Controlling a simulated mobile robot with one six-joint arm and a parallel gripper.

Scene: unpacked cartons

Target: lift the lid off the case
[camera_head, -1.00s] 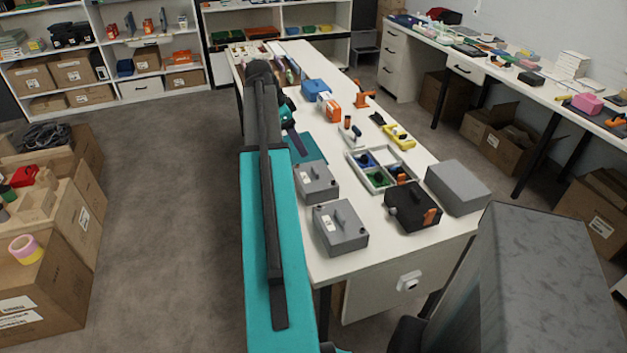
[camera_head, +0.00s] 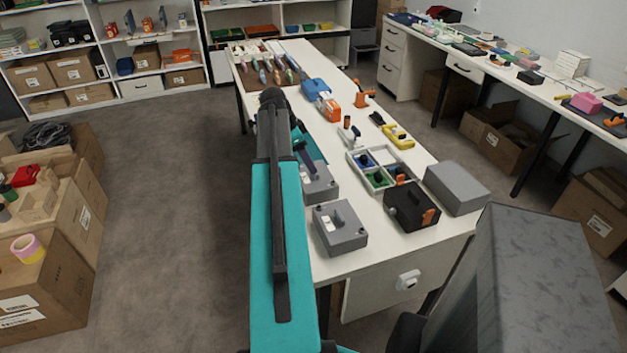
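Two grey cases with raised handles on top stand at the left edge of the white table. The nearer case (camera_head: 340,238) is in plain view with its lid seated. The farther case (camera_head: 322,192) is partly hidden behind my arm. My gripper (camera_head: 307,171) seems to be the dark end of the arm above or against the far-left part of the farther case. Its fingers are too small and covered to read. I cannot tell whether it touches that case's handle.
A black case (camera_head: 411,209) with an orange latch and a plain grey box (camera_head: 457,188) stand to the right. A divided tray (camera_head: 359,181) with small parts sits behind them. Floor left of the table is clear. Cartons (camera_head: 55,255) stand farther left.

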